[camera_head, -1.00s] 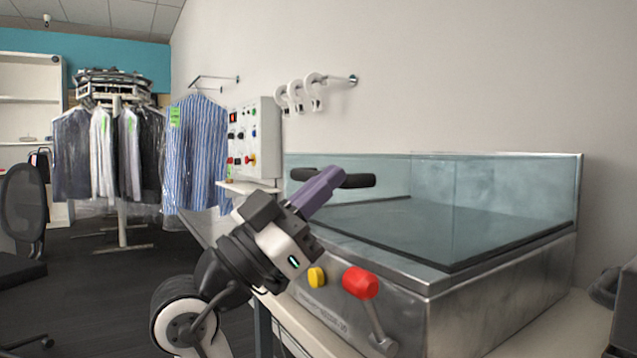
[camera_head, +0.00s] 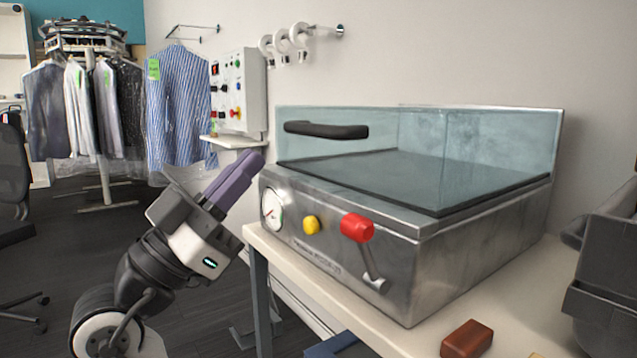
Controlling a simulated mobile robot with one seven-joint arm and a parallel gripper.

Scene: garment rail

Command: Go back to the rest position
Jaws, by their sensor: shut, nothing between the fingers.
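My gripper (camera_head: 241,172) is in the left middle of the head view, on my arm that rises from the lower left. Its purple fingers are together, pointing up and to the right, with nothing between them. It is in the air to the left of the steel machine (camera_head: 400,262) and looks clear of it. The machine has a glass cover, a black handle (camera_head: 325,130), a round gauge (camera_head: 272,209), a yellow button (camera_head: 311,225) and a red-knobbed lever (camera_head: 357,228).
The machine stands on a pale table (camera_head: 520,300) with a brown block (camera_head: 466,338) near the front. A striped shirt (camera_head: 178,105) hangs on a wall hook behind my gripper, beside a control box (camera_head: 238,90). A garment rack (camera_head: 98,165) stands at the back left. Dark floor is open at left.

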